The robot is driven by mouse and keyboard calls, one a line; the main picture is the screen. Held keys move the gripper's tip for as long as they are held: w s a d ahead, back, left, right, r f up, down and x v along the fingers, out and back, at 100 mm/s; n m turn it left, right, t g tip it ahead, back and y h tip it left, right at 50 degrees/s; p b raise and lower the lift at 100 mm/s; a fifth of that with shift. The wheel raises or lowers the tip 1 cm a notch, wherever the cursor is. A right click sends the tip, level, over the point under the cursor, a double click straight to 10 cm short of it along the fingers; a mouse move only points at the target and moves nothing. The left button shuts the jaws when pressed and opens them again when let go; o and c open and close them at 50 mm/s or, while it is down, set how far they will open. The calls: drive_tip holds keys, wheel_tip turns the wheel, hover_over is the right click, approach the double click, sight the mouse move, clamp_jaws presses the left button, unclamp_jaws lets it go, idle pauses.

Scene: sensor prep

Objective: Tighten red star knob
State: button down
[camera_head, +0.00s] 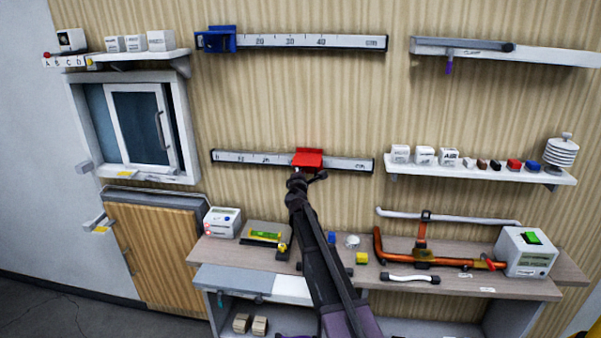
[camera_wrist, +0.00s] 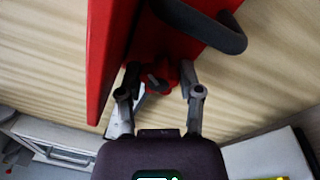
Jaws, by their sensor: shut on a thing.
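The red star knob (camera_wrist: 158,76) is in the wrist view, under the red slider block (camera_wrist: 105,50). My gripper (camera_wrist: 160,92) reaches up to it, with one finger on each side, and is shut on the knob. A dark curved handle (camera_wrist: 205,25) arches beside the block. In the head view the red block (camera_head: 308,158) sits on the lower ruler rail (camera_head: 250,158), right of its middle. My gripper (camera_head: 297,180) is just below the block there. The knob is hidden by my gripper in the head view.
A blue block (camera_head: 216,40) sits on the upper ruler rail (camera_head: 340,42). A shelf (camera_head: 480,175) with small blocks is at the right. Below, a bench (camera_head: 460,285) holds orange pipework (camera_head: 400,258) and a white box (camera_head: 526,252). A sliding window (camera_head: 140,125) is at the left.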

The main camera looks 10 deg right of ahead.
drive_tip(key=m, duration=0.4)
drive_tip(key=shift+w+m+h, duration=0.1)
drive_tip(key=shift+m+h, duration=0.2)
drive_tip(key=shift+h, duration=0.1)
drive_tip(key=m, duration=0.5)
drive_tip(key=shift+h+b, duration=0.3)
drive_tip(key=m, duration=0.5)
drive_tip(key=shift+r+h, duration=0.1)
drive_tip(key=shift+h, duration=0.2)
drive_tip(key=shift+m+h, duration=0.3)
drive_tip(key=shift+m, duration=1.5)
drive_tip(key=shift+c, duration=1.3)
unclamp_jaws()
drive_tip(key=shift+s, duration=0.2)
